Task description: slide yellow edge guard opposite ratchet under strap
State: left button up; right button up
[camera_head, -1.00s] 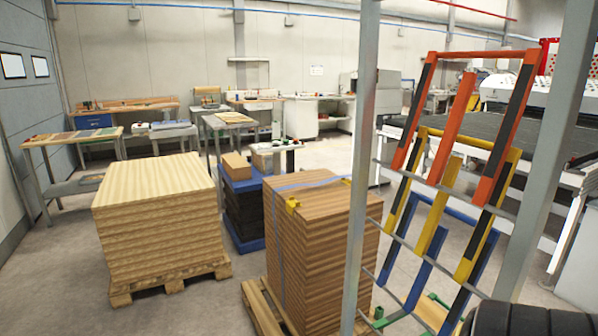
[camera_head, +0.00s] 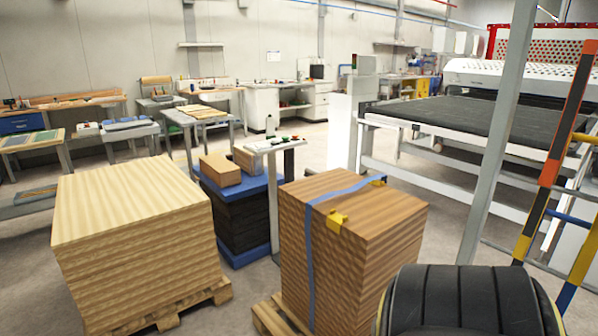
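A blue strap (camera_head: 310,245) runs down the near side and across the top of a stack of brown boards (camera_head: 370,265) on a pallet. A second yellow piece (camera_head: 377,182) shows at the far top edge by the strap's far end. I cannot make out the ratchet. A black ribbed rounded part, probably of my own arm, fills the bottom right. Neither gripper is in view.
A pale board stack (camera_head: 135,230) on a pallet stands at left. Behind are a blue-topped stack (camera_head: 240,185) with cartons and a small stand (camera_head: 275,145). A grey post (camera_head: 497,140) and coloured rack frames (camera_head: 550,165) stand at right, before the roller machine (camera_head: 455,115).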

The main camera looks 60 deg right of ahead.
aim_at(334, 222)
jog(key=i, duration=1.4)
jog(key=z, duration=3.6)
jog(key=i, duration=1.65)
jog(key=u, duration=0.05)
